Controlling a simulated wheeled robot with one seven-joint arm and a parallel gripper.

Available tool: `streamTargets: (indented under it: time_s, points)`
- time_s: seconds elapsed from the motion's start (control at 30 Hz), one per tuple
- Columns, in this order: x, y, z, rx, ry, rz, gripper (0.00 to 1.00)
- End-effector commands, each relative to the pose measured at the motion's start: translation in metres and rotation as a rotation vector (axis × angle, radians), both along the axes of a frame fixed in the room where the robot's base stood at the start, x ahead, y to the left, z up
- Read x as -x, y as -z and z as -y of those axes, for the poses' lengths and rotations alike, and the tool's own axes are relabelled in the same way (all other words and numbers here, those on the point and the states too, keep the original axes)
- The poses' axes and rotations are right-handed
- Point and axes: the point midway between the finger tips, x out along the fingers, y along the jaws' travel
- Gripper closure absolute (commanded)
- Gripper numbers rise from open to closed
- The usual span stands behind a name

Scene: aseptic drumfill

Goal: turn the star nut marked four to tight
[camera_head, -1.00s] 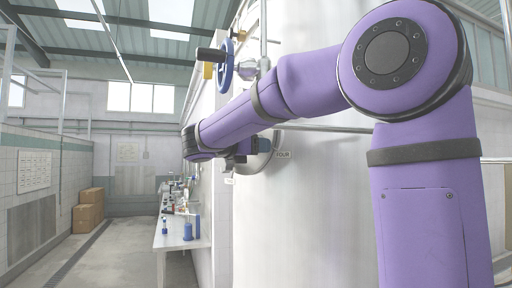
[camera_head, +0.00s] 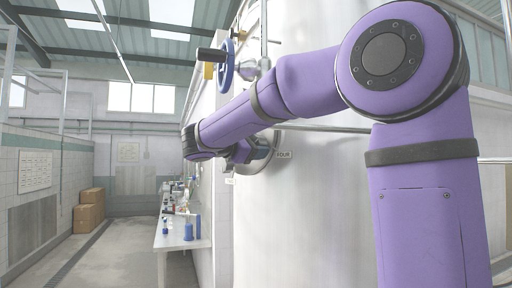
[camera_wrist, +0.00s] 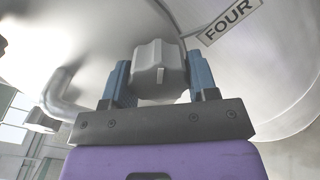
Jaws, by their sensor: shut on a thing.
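In the head view the nut is hidden behind my wrist, which is at the round fitting (camera_head: 262,155) on the tank's side.
The large pale tank (camera_head: 300,215) fills the middle. A blue handwheel (camera_head: 226,64) sits above my forearm. A bench (camera_head: 180,238) with bottles and small items stands to the left. Cardboard boxes (camera_head: 88,212) stand by the left wall. A curved pipe (camera_wrist: 62,92) is left of the nut.

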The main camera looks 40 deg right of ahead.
Motion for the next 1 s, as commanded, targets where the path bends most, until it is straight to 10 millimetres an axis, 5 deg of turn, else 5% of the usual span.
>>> streamTargets:
  time_s: [1.0]
  points:
    - [-0.0019, -0.0038, -0.0006, -0.133, 0.000, 0.953, 0.70]
